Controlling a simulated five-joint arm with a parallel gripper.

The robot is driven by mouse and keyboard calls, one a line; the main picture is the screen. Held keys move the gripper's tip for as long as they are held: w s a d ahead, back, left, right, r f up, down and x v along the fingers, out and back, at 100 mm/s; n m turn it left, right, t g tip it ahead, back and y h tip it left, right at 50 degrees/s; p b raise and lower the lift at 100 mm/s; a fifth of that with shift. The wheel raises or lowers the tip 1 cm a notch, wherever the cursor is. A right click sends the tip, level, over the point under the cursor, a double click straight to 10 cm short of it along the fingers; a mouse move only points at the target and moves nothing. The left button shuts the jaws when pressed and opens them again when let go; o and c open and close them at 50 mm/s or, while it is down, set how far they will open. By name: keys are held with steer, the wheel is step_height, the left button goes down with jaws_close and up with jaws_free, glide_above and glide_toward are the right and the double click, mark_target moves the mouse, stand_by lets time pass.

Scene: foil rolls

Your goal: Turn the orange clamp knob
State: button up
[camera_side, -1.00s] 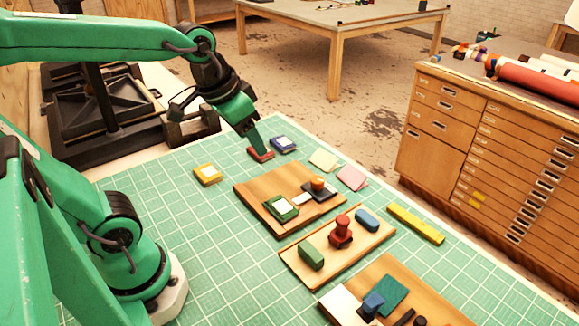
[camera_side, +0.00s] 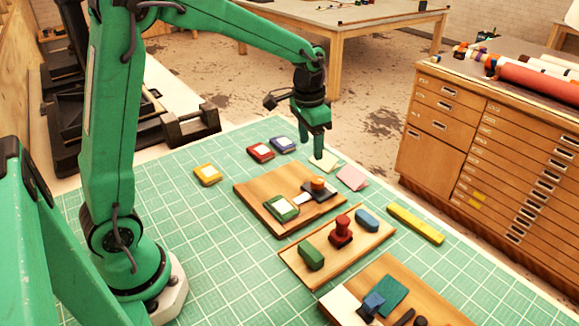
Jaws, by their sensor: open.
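The orange clamp knob (camera_side: 318,183) sits on a dark clamp block (camera_side: 320,192) near the right end of a wooden board (camera_side: 262,205). A white piece (camera_side: 302,199) and a green block with a pale top (camera_side: 281,208) are on the same board. My gripper (camera_side: 318,154) points down beyond the board, behind the knob in this view. It is open and looks empty, above or beside a cream pad (camera_side: 327,161). It appears apart from the knob. The cream pad is partly hidden by the gripper.
Red (camera_side: 260,152), blue (camera_side: 283,144) and yellow (camera_side: 208,175) blocks lie on the green mat (camera_side: 215,240), with a pink pad (camera_side: 352,177) to the right. A board with a red stamp (camera_side: 341,231) stands in front. A yellow bar (camera_side: 416,224) lies at right.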

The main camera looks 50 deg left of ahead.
steer(key=g, duration=0.1)
glide_above(318, 179)
step_height(318, 179, down, 5)
steer(key=shift+s+d+f, duration=0.1)
steer(key=shift+d, duration=0.05)
steer(key=shift+f, duration=3.9)
steer(key=c, duration=1)
